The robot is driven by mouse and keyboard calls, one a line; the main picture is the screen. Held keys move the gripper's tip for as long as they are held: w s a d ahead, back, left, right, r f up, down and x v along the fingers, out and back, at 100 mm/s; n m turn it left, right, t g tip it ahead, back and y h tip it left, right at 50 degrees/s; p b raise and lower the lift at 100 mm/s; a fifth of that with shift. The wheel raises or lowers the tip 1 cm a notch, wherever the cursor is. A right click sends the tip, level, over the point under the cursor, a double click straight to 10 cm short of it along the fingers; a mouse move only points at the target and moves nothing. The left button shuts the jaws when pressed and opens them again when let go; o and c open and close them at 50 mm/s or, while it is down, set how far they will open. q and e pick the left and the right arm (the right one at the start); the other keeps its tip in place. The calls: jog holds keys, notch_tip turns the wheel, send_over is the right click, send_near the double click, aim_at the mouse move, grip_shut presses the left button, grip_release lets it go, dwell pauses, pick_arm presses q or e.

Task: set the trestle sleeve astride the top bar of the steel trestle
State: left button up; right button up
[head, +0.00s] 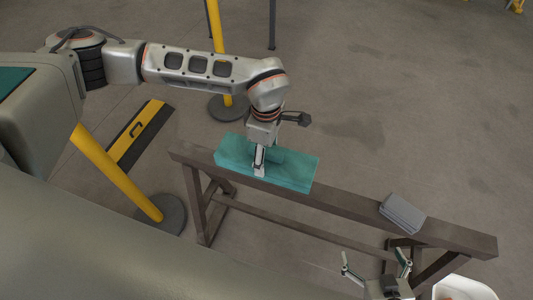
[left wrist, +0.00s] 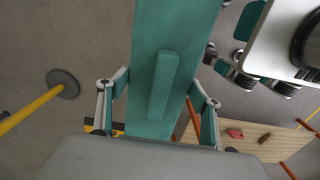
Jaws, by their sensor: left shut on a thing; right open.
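The trestle sleeve is a long teal block (head: 297,172) with a raised rib along its top. In the head view it lines up with the left part of the brown top bar (head: 345,206) of the steel trestle. I cannot tell whether it rests on the bar or hangs just above it. My left gripper (head: 262,163) points down and is shut on the sleeve. In the left wrist view the sleeve (left wrist: 175,40) runs up the middle, with a finger on each side. My right gripper (head: 374,258) is open and empty, in front of the trestle's right end.
A grey folded piece (head: 402,213) lies on the bar toward the right. Yellow posts on round bases (head: 165,215) and a yellow-black floor piece (head: 140,132) stand left of the trestle. A white object (head: 465,289) is at bottom right.

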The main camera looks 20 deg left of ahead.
pick_arm(q)
jog(key=shift+r, duration=0.1)
pick_arm(e)
jog(key=shift+r, duration=0.15)
pick_arm(q)
jog(key=shift+p, duration=0.3)
jog(key=shift+f+b, duration=0.3)
jog(key=shift+f, duration=0.45)
jog(key=shift+f+b, duration=0.3)
jog(key=shift+f, duration=1.1)
pick_arm(e)
jog(key=shift+w+d+f, duration=0.15)
jog(key=shift+w+f, duration=0.05)
jog(key=shift+f, duration=0.15)
jog(key=shift+s, duration=0.4)
pick_arm(q)
jog(key=shift+f, duration=0.35)
pick_arm(e)
jog(key=shift+w, duration=0.4)
pick_arm(q)
jog(key=shift+f, duration=0.3)
pick_arm(e)
jog(key=shift+s+f, duration=0.15)
jog(key=shift+s, duration=0.05)
